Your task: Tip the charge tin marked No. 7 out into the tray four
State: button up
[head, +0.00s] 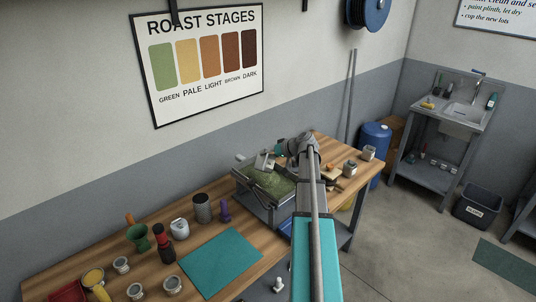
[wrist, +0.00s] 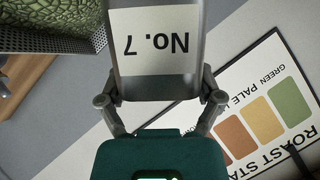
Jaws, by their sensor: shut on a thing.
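My gripper (head: 274,156) is shut on a pale metal tin (head: 264,161), marked No. 7 on its white label in the wrist view (wrist: 156,45). The tin is held above the roaster's tray end, and it looks tilted. Its mouth and contents are hidden. A metal tray (head: 250,190) full of green beans lies below and beside it; its perforated rim and beans fill the upper left of the wrist view (wrist: 50,40). No number on the tray is readable.
The wooden bench holds a teal mat (head: 221,262), a dark metal canister (head: 203,208), a white jug (head: 179,229), a green funnel-like cup (head: 138,237) and a red and black grinder (head: 164,244). A roast poster (head: 200,60) hangs behind.

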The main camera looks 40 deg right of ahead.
jog(key=shift+s+a+r+n+t+h, duration=0.2)
jog(key=shift+a+r+n+t+h, duration=0.15)
jog(key=shift+n, duration=0.25)
jog(key=shift+f+n+t+h+b, duration=0.45)
jog(key=shift+n+t+h+b, duration=0.2)
jog(key=shift+n+h+b, duration=0.3)
jog(key=shift+n+t+h+b, duration=0.4)
jog(key=shift+n+t+b, duration=0.1)
jog(key=shift+n+b, duration=0.2)
jog(key=shift+n, duration=0.25)
